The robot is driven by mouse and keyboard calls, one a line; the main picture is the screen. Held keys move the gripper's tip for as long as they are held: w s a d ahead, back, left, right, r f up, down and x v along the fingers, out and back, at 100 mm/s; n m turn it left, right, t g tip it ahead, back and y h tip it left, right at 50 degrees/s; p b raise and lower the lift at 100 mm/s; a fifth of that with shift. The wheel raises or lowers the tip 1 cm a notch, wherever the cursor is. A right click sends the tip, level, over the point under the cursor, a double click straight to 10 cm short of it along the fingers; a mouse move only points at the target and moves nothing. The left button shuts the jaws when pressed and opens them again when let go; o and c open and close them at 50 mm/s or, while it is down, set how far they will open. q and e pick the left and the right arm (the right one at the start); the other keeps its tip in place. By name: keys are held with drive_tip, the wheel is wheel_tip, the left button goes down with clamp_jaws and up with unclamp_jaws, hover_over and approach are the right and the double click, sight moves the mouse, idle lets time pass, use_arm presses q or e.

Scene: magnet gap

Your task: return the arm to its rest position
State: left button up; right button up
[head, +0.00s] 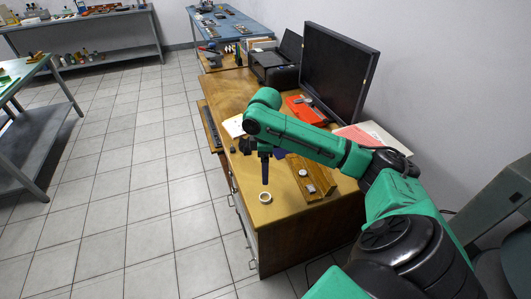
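My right arm, green and black, reaches in from the right over the wooden desk (288,211). Its dark gripper (265,184) points down above the near part of the desk top. The fingers show as one narrow dark shape, so I cannot tell whether they are open or shut. A small white ring (265,198) lies on the desk just below the fingertips in the picture; I cannot tell the height between them. A wooden channel-like piece (322,184) with small light and grey parts lies to the right of the gripper. My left gripper is not in view.
A black monitor (338,75), a dark printer (274,67) and a red item (305,110) stand behind the arm on the desk. Papers (370,135) lie by the wall. A keyboard (210,126) is at the left edge. The tiled floor to the left is open.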

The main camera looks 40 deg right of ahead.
idle(0.4)
drive_tip(key=s+a+f+m+t+y, duration=0.1)
drive_tip(key=s+a+f, duration=0.35)
drive_tip(key=a, duration=0.25)
drive_tip(key=s+a+f+m+t+y, duration=0.1)
drive_tip(key=s+a+f+m+t, duration=0.15)
drive_tip(key=a+f, duration=0.4)
drive_tip(key=s+d+r+m+h, duration=0.1)
drive_tip(key=s+d+m+h, duration=0.1)
drive_tip(key=s+m, duration=0.35)
drive_tip(key=s+f+n+g, duration=0.1)
drive_tip(key=s+f, duration=0.1)
drive_tip(key=f, duration=0.9)
drive_tip(key=s+f+n, duration=0.1)
drive_tip(key=s+f, duration=0.1)
drive_tip(key=f, duration=0.9)
drive_tip(key=s+d+f, duration=0.1)
drive_tip(key=s+f, duration=0.6)
drive_tip(key=s, duration=0.1)
drive_tip(key=s+d+f+g, duration=0.1)
drive_tip(key=s+d+f, duration=0.1)
drive_tip(key=s+f, duration=0.6)
drive_tip(key=shift+s+d+f, duration=0.25)
drive_tip(key=shift+s+f, duration=0.05)
drive_tip(key=shift+s, duration=0.05)
drive_tip(key=shift+g, duration=0.25)
